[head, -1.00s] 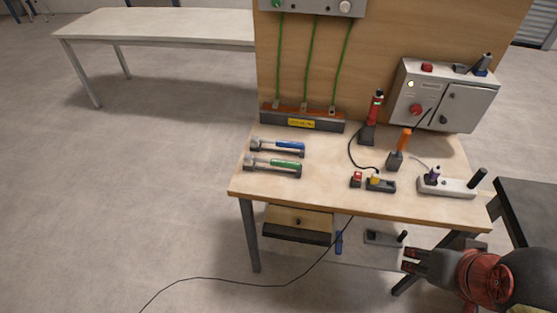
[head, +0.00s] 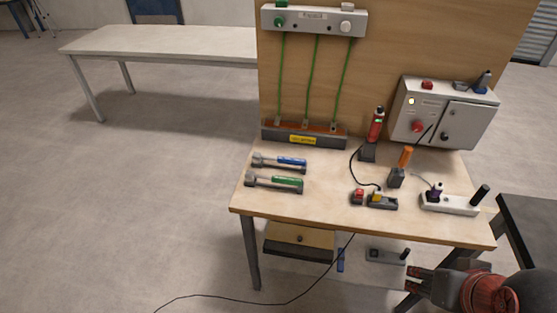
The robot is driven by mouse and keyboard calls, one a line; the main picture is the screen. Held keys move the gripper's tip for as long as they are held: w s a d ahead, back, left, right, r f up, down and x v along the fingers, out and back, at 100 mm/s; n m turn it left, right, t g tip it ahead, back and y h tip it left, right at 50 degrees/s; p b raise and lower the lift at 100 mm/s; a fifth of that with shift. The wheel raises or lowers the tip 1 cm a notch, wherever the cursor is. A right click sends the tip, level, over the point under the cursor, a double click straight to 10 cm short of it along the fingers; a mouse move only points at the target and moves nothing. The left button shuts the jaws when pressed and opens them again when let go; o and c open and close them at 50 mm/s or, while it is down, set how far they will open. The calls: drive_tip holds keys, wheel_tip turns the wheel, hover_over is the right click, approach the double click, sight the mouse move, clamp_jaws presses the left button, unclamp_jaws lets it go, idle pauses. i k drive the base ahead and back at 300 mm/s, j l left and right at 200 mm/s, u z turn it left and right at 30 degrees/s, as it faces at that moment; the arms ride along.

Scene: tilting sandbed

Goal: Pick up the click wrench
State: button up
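Two wrench-like tools lie on the left of the workbench (head: 330,207). One has a blue handle (head: 292,162), and nearer the front one has a green handle (head: 287,184). Each lies along the bench with its grey head to the left. I cannot tell from this view which is the click wrench. My gripper (head: 412,279) is at the lower right, in front of the bench and apart from both tools. Its two dark fingertips are spread and nothing shows between them.
A red tool (head: 376,125) and an orange-handled tool (head: 405,156) stand in holders. A black-cabled device (head: 383,201), a power strip (head: 448,204) and a control box (head: 443,113) take up the right side. A dark table (head: 530,225) stands at far right. The bench's front middle is clear.

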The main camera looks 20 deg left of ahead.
sight(256, 158)
drive_tip(key=i+j+u, duration=0.25)
drive_tip(key=i+j, duration=0.15)
drive_tip(key=i+j+u, duration=0.25)
drive_tip(key=i, duration=0.2)
drive_tip(key=i+j+u, duration=0.2)
drive_tip(key=i, duration=0.3)
drive_tip(key=j, duration=0.1)
